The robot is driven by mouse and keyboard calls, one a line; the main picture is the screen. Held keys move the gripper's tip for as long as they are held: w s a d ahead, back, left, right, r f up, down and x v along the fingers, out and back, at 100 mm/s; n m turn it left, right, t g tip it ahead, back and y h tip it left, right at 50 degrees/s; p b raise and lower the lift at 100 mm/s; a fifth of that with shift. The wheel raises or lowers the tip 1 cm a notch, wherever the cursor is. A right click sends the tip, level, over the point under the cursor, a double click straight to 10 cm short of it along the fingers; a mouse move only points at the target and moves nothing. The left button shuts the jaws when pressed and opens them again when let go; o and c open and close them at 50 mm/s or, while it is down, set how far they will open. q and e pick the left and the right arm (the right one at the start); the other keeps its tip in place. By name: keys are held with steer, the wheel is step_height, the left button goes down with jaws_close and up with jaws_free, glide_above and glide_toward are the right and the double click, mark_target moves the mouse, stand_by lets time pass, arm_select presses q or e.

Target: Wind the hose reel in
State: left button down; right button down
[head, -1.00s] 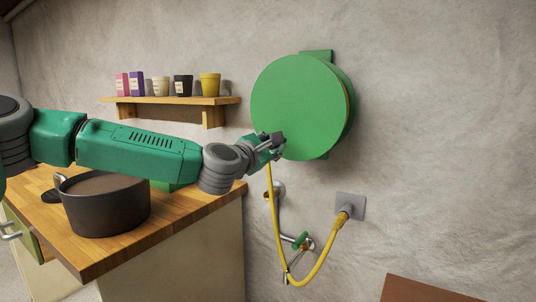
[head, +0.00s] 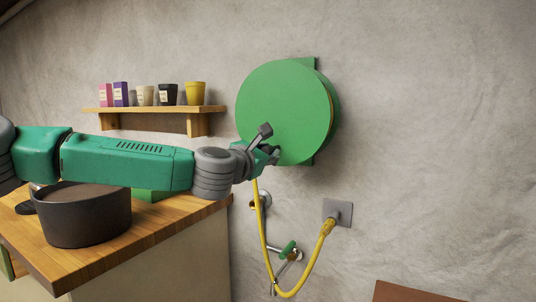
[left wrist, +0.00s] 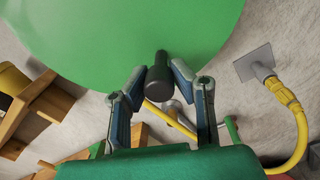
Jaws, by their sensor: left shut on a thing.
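The round green hose reel (head: 287,105) is mounted on the grey wall, its flat face toward me. A yellow hose (head: 264,240) hangs from below it, loops down and rises to a grey wall fitting (head: 337,212). My left gripper (head: 268,152) is at the lower left part of the reel's face. In the left wrist view, its fingers (left wrist: 158,80) are shut on the black crank handle (left wrist: 160,68), which stands out from the green face (left wrist: 130,30). The gripper hides the handle's base in the head view. My right gripper is not in view.
A wooden counter (head: 150,235) with a dark pot (head: 87,220) stands below my left arm. A small shelf (head: 155,110) holds several pots and boxes. A tap with a green handle (head: 288,249) is on the wall inside the hose loop. The wall right of the reel is clear.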

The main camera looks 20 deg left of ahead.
arm_select(q)
steer(key=shift+d+f, duration=0.1)
steer(key=shift+f, duration=0.3)
steer(key=c, duration=1.6)
jaws_free()
steer(key=shift+o, duration=1.4)
steer(key=shift+r, duration=0.2)
steer(key=shift+s, duration=0.1)
steer(key=s+a, duration=0.1)
steer(key=s, duration=1)
steer(key=shift+s+a+f, duration=0.15)
steer(key=shift+s+a, duration=0.15)
steer(key=shift+s, duration=0.1)
